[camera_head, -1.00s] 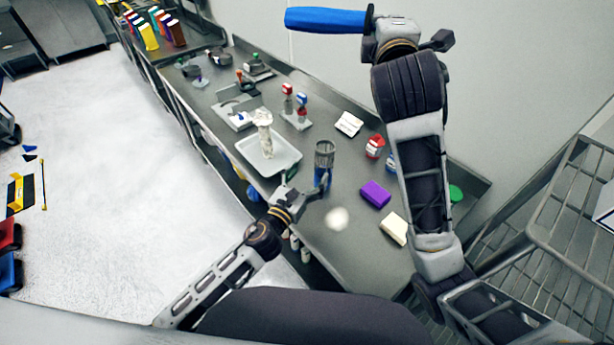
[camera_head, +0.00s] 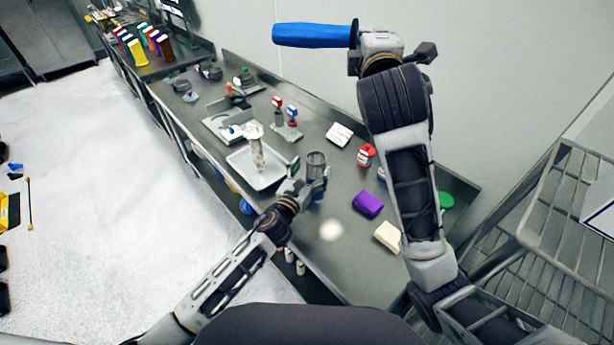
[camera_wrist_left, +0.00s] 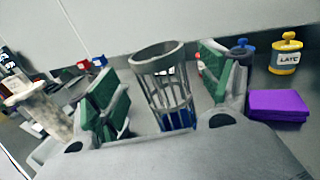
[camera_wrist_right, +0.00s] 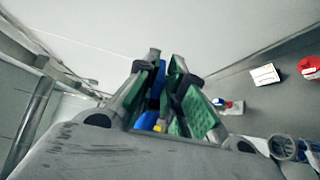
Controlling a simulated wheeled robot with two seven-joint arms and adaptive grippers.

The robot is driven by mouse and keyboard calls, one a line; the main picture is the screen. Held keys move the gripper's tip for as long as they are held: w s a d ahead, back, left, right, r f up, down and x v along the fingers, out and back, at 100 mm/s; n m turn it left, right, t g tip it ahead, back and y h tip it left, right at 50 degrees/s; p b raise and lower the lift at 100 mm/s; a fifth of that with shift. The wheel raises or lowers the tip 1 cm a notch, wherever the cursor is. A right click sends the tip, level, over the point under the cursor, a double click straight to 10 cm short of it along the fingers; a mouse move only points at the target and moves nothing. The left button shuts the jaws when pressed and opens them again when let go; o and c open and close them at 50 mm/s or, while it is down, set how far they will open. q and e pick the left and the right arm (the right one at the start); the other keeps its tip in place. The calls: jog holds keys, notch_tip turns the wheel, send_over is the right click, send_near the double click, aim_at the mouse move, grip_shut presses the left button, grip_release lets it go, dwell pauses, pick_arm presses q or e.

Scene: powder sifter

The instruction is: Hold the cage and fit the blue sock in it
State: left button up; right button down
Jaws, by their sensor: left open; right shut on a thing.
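The grey slotted cage (camera_head: 316,163) stands upright on the bench; it also shows in the left wrist view (camera_wrist_left: 160,75). A blue part (camera_wrist_left: 180,119) shows at its bottom. My left gripper (camera_head: 309,184) is open, and in the left wrist view the cage appears between its two green-padded fingers, with no clear grip. The long blue sock (camera_head: 312,35) is held level, high above the bench, by my right gripper (camera_head: 357,40), which is shut on its end. In the right wrist view only a blue strip of the sock (camera_wrist_right: 156,92) shows between the fingers.
A white tray (camera_head: 240,163) with a pale column stands left of the cage. A purple block (camera_head: 368,204) and a cream block (camera_head: 388,236) lie to the right. Small red and blue bottles stand behind. A wire rack (camera_head: 560,215) is at the right.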

pick_arm(q)
jog(key=shift+x, duration=2)
jog(key=c, duration=1.2)
